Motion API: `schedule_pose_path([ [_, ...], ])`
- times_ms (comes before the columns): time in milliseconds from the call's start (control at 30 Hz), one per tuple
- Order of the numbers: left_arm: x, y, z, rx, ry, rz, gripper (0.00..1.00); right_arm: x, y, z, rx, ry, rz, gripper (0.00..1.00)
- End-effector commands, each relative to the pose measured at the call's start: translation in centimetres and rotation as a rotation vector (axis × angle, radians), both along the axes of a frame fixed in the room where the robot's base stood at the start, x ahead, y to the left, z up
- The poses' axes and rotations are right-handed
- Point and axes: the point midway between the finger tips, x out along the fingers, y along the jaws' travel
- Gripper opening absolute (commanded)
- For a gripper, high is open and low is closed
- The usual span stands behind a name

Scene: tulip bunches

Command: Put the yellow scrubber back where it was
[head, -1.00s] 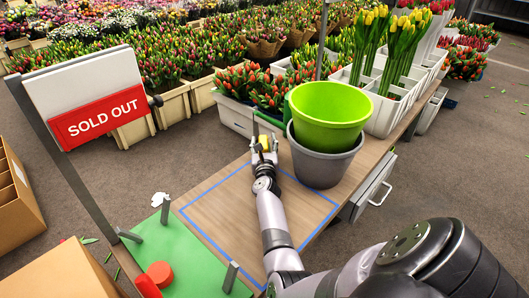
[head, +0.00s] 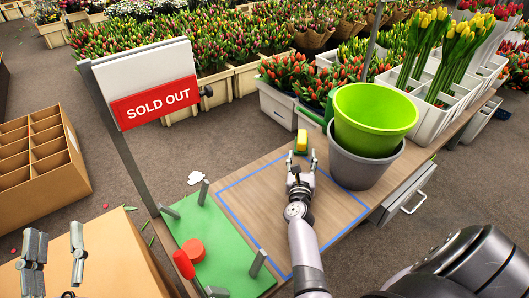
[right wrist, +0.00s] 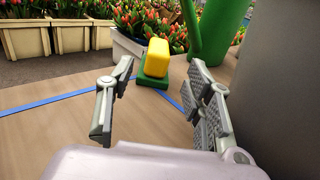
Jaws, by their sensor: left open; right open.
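The yellow scrubber (head: 302,138) stands upright near the far edge of the wooden table, beyond the blue tape outline. In the right wrist view the scrubber (right wrist: 157,57) has a green part (right wrist: 152,82) under it; I cannot tell whether this is a pad or a holder. My right gripper (head: 302,161) is open and empty on the near side of the scrubber, with a gap between them. In the right wrist view its fingers (right wrist: 160,108) are spread, with the scrubber beyond them. My left gripper (head: 58,248) is open and empty at the lower left.
A lime bucket (head: 374,118) nested in a grey bucket (head: 362,168) stands close right of my right gripper. A green watering can (right wrist: 210,32) is just right of the scrubber. A green mat (head: 207,235) and sold-out sign (head: 153,100) are left. The taped area (head: 262,205) holds no objects.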

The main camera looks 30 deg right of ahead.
Motion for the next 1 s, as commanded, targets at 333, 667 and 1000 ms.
schedule_pose_path([
  [333, 0.0, 0.0, 0.0, 0.0, -0.001, 0.0, 0.42, 0.4, 5.1, 7.4, -0.656, 0.27, 0.138, 0.48],
  [667, 0.0, 0.0, 0.0, 0.0, -0.001, 0.0, 0.42, -3.4, 20.9, 17.0, -1.929, 0.585, 0.114, 0.48],
  [1000, 0.0, 0.0, 0.0, 0.0, -0.002, 0.0, 0.42, -11.4, 32.5, 22.9, -2.778, 0.645, -0.306, 0.48],
])
